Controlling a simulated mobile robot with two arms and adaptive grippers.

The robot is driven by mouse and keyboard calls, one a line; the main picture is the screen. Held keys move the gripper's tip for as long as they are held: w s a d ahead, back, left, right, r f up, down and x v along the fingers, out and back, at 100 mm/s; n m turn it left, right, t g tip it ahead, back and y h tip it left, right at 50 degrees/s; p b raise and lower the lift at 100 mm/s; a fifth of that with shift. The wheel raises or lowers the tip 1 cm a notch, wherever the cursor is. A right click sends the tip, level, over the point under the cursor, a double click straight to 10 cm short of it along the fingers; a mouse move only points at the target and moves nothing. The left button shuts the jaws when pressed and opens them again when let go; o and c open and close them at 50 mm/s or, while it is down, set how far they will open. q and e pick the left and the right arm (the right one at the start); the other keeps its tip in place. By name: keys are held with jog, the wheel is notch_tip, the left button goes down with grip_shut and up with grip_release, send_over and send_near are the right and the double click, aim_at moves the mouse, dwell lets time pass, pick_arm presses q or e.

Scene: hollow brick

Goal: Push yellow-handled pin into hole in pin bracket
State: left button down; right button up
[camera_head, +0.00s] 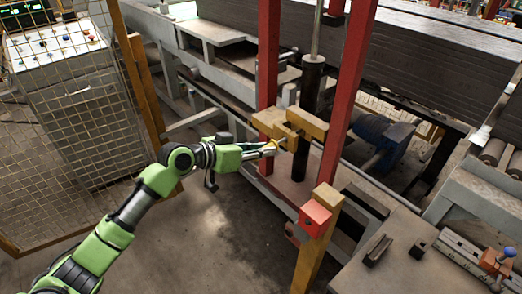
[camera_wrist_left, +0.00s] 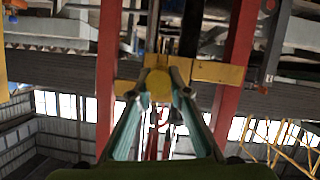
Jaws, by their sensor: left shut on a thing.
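The yellow-handled pin (camera_head: 269,148) is in my left gripper (camera_head: 262,150), which is shut on its handle. In the left wrist view the round yellow handle end (camera_wrist_left: 158,84) sits between the fingertips of my left gripper (camera_wrist_left: 158,92). The pin's shaft points right toward the yellow pin bracket (camera_head: 300,124). The bracket sits between two red posts and also shows in the left wrist view (camera_wrist_left: 218,73). The pin tip is at or close to the bracket; I cannot tell whether it is in the hole. My right gripper is not in view.
A black vertical cylinder (camera_head: 312,82) stands behind the bracket. Red posts (camera_head: 268,55) flank it. A yellow post with a red box (camera_head: 314,218) stands in front. A mesh fence (camera_head: 75,110) is at left. A workbench (camera_head: 425,262) is at lower right. The floor below my arm is clear.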

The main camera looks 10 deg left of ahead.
aim_at(270, 144)
pick_arm(q)
jog(key=shift+w+d+b, duration=0.35)
jog(key=shift+w+d, duration=0.85)
jog(key=shift+w, duration=0.3)
dwell(0.6)
jog(key=c, duration=1.8)
grip_release()
jog(key=shift+s+a, duration=0.1)
jog(key=shift+s+a+r, duration=0.1)
jog(key=shift+s+a, duration=0.1)
jog(key=shift+a, duration=0.05)
jog(key=v, duration=1.1)
jog(key=shift+r, duration=0.2)
